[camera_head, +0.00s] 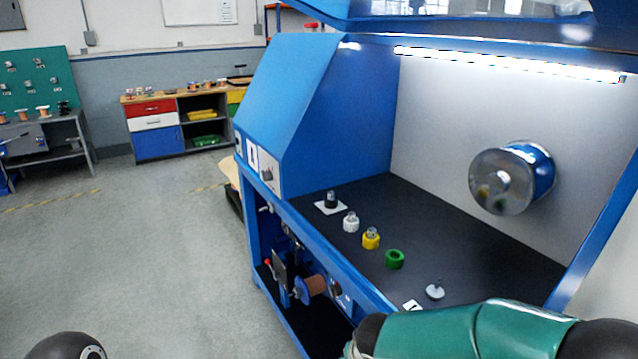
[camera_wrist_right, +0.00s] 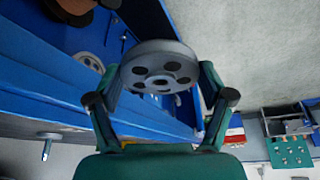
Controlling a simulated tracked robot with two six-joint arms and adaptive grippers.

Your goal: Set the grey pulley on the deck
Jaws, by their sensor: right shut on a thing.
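The grey pulley (camera_wrist_right: 157,52), a round disc with several holes around its hub, is in the right wrist view. My right gripper (camera_wrist_right: 161,82) is shut on it, one finger at each side of its rim. In the head view my right arm crosses the bottom right, and neither its gripper nor the grey pulley shows there. The black deck (camera_head: 460,245) lies inside the blue machine. On its near end stands an upright pin on a pale round base (camera_head: 435,292), with no pulley on it. My left gripper is not in view.
A row on the deck holds a black pulley (camera_head: 331,201), a white pulley (camera_head: 351,223), a yellow pulley (camera_head: 371,240) and a green pulley (camera_head: 394,260). A large shiny drum (camera_head: 500,182) projects from the back wall. The deck behind the row is clear.

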